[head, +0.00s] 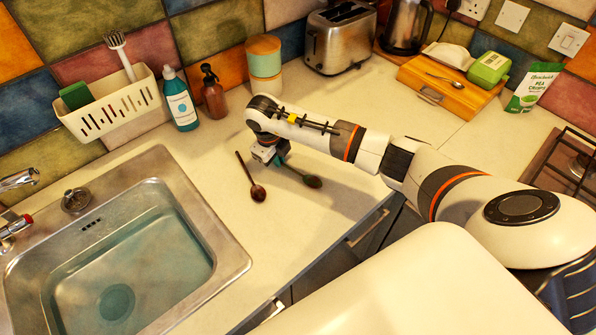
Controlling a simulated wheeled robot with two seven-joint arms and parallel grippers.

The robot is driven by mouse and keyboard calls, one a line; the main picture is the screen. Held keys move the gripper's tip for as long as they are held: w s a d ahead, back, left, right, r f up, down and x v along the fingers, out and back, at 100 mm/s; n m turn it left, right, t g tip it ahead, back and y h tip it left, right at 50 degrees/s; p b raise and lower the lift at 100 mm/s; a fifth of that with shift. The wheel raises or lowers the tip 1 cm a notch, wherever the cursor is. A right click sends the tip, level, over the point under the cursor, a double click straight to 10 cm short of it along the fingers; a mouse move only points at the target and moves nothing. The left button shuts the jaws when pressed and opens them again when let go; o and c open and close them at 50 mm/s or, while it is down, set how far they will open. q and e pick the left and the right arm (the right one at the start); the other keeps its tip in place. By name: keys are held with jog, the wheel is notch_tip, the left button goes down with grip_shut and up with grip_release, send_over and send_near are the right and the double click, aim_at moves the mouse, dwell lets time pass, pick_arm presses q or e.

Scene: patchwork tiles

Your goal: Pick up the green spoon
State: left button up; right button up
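The green spoon (312,182) is dark green and lies on the pale counter, its bowl towards the lower right. Its handle runs up left to my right gripper (272,159), whose wrist and body hide the handle's far end. My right gripper points down at the counter at that handle end. Its fingers are small and partly hidden, so I cannot tell whether they are open or closed around the handle. A brown wooden spoon (258,193) lies just left of the green one, apart from it at the bowl. My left gripper is out of view.
A metal sink (236,262) is at the left. Behind stand a white caddy (112,108), a teal bottle (181,103), a brown bottle (213,97), a canister (264,62) and a toaster (340,40). A wooden box (466,102) is at the back right. Counter in front of the spoons is clear.

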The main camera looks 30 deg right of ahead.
grip_shut()
notch_tip(320, 180, up, 10)
jog(key=b, duration=0.3)
dwell(1.1)
